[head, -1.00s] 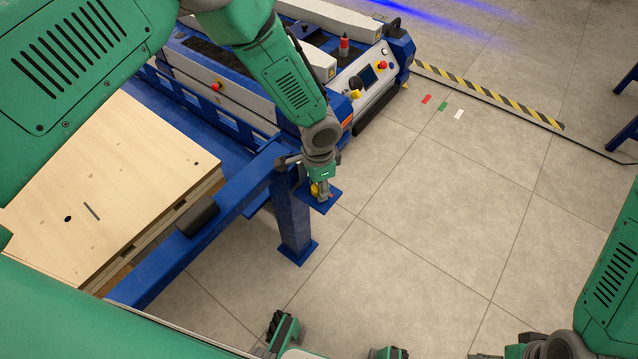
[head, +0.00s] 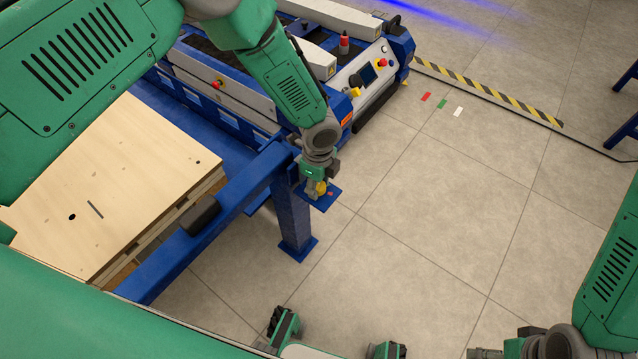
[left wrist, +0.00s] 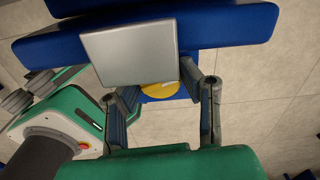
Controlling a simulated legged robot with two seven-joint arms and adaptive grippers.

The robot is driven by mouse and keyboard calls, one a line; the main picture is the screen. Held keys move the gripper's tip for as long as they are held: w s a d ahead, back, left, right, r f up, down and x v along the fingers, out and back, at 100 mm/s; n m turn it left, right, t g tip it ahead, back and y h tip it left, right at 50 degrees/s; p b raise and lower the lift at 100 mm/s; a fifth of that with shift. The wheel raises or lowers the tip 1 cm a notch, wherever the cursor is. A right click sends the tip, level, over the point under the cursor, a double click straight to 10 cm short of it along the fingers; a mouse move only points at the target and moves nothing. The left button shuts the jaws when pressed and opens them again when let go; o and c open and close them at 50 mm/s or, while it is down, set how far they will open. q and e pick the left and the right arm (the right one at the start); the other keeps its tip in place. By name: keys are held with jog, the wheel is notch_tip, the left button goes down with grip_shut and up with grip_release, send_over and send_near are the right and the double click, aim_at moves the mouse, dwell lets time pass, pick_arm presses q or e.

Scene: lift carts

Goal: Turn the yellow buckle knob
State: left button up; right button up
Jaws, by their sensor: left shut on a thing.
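The yellow buckle knob (head: 321,188) sits on a blue plate beside the blue frame's corner post. My left gripper (head: 319,184) reaches down from above and is shut on the knob. In the left wrist view the round yellow knob (left wrist: 160,90) shows between the two fingers, partly hidden behind a grey plate (left wrist: 130,53). My right arm comes in at the right edge of the head view; only dark parts of its end (head: 515,347) show at the bottom, and its jaws cannot be made out.
A blue frame (head: 235,198) carries stacked wooden boards (head: 110,185). Behind it stands a grey and blue lift cart (head: 225,100) with red knobs and a panel. Yellow-black floor tape (head: 490,93) runs at the back right.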

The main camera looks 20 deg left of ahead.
pick_arm(q)
jog(key=m, duration=0.5)
jog(key=shift+w+m, duration=0.2)
jog(key=shift+m, duration=0.1)
jog(key=shift+r, duration=0.1)
dwell(0.4)
jog(key=o, duration=1.1)
jog(key=shift+r, duration=0.1)
notch_tip(320, 180, up, 12)
jog(key=shift+f, duration=0.25)
